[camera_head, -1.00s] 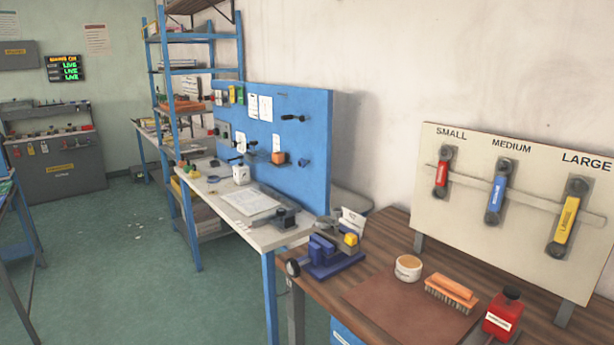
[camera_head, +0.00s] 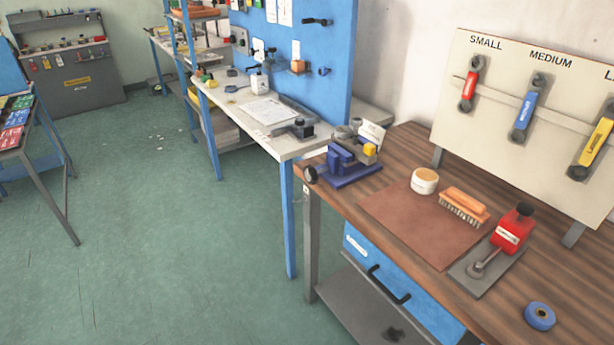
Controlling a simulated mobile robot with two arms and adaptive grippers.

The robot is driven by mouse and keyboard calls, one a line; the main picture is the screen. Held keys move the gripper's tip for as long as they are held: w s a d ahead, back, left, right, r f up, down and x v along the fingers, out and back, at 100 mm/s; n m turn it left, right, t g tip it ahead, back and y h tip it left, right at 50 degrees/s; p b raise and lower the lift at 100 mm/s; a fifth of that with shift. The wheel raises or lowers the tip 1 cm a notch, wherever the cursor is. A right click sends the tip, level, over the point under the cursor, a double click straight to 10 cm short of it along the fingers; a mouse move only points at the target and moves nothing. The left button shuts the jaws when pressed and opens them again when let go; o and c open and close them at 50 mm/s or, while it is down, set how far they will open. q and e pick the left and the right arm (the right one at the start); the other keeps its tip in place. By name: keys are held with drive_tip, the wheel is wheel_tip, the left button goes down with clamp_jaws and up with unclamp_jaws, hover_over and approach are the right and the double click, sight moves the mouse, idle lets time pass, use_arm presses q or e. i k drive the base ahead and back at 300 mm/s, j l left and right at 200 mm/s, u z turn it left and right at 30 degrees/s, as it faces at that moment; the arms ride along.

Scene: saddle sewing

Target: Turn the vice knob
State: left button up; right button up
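A blue vice (camera_head: 350,168) stands on the near left corner of the brown wooden bench. Its dark round knob (camera_head: 310,174) sticks out at the vice's left end, by the bench's edge. A yellow part (camera_head: 370,150) and a grey tool show just behind the vice. Neither of my grippers is in view, and nothing touches the vice or the knob.
The wooden bench (camera_head: 400,165) also holds a leather mat (camera_head: 410,225), a round tub (camera_head: 425,181), an orange brush (camera_head: 464,206), a red tool (camera_head: 512,230) and a blue roll (camera_head: 540,316). A white worktable (camera_head: 235,120) stands behind. The green floor (camera_head: 180,240) at left is clear.

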sight(310, 175)
drive_tip(key=z, duration=0.35)
drive_tip(key=i+j+z, duration=0.25)
drive_tip(key=j, duration=0.3)
drive_tip(key=j+z, duration=0.3)
drive_tip(key=j, duration=0.3)
drive_tip(key=i+j+z, duration=0.25)
drive_tip(key=j, duration=0.4)
drive_tip(key=k, duration=0.1)
